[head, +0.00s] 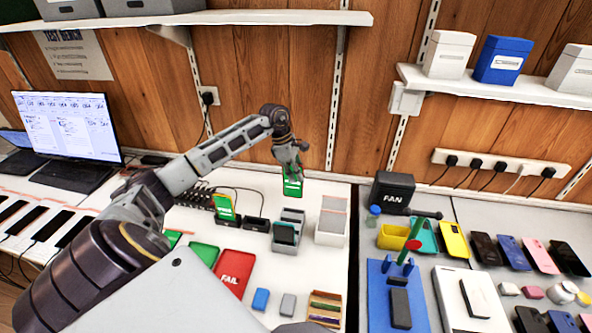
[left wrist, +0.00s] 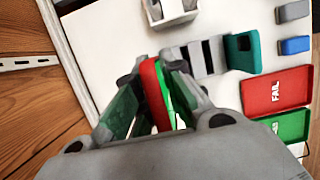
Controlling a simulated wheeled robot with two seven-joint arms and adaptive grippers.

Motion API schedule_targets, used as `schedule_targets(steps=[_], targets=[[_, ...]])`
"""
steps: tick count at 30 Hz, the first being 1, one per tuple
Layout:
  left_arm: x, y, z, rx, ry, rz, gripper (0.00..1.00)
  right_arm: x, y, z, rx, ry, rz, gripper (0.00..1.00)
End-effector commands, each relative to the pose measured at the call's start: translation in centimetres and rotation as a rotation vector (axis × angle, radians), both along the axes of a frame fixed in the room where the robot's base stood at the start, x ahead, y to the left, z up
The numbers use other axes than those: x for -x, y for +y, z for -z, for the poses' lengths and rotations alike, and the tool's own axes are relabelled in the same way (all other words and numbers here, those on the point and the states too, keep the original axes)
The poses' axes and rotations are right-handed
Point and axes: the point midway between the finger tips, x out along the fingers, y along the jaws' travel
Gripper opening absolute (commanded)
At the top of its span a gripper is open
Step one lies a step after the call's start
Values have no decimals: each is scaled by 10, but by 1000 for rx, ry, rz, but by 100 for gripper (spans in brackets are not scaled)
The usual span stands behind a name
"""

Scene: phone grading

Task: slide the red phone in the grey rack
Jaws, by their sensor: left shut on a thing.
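The red phone (left wrist: 152,95) is between the fingers of my left gripper (left wrist: 155,85) in the left wrist view, its red back to the left and a bright green face to the right. In the head view my left gripper (head: 294,152) is shut on the phone's upper part, and its green screen (head: 292,187) hangs upright below the fingers. The grey rack (head: 292,214) stands on the white table below; it also shows in the left wrist view (left wrist: 203,60). A dark teal phone (head: 285,234) occupies its front slot. The held phone is above and behind the rack, apart from it.
A white box (head: 332,222) stands right of the rack. Left are black docks (head: 255,223), one with a green-screened phone (head: 224,206). A red FAIL tray (head: 234,273) and green tray (head: 203,253) lie in front. A wood wall is behind.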

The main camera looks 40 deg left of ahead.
Motion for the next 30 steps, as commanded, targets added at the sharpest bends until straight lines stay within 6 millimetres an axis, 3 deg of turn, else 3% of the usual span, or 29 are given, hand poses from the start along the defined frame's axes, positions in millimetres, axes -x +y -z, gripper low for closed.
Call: schedule_targets(steps=[7, 30], targets=[[0, 0, 26, 1, -2, 0, 0, 0, 0, 6, 0, 1, 0, 40], [-1, 0, 39, 0, -2, -2, 0, -3, -11, 10, 12, -4, -2, 40]])
